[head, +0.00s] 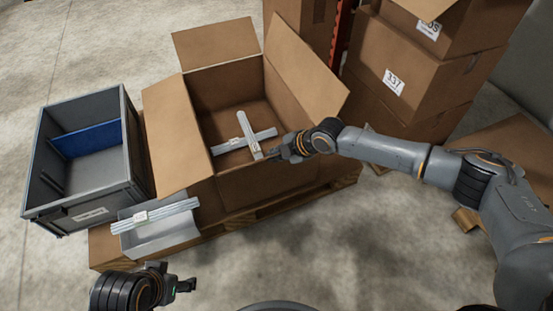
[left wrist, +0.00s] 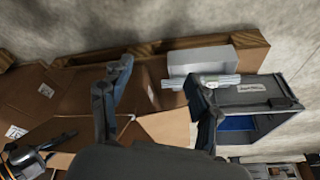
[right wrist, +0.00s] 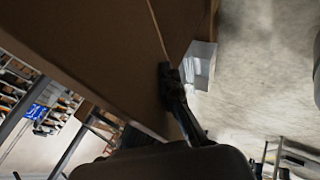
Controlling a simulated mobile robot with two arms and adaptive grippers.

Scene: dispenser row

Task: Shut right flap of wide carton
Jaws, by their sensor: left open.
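The wide carton (head: 258,185) stands open on a pallet. Its right flap (head: 305,70) stands up and leans outward. Its left flap (head: 172,130) slopes outward over the left side, and its back flap (head: 215,42) is raised. Two crossed bundles of pale strips (head: 235,143) show inside at the front. My right gripper (head: 272,153) is at the carton's front rim, close to the bundles; contact is unclear. The right wrist view shows one dark finger (right wrist: 172,85) by the cardboard. My left gripper (head: 188,285) is open and empty in front of the pallet; its spread fingers show in the left wrist view (left wrist: 168,75).
A grey crate (head: 125,160) with a blue divider stands left of the carton. A grey bin (head: 165,237) with another strip bundle (head: 155,214) across it sits on the pallet (head: 110,250). Stacked cartons (head: 425,70) stand at the back right. The front floor is clear.

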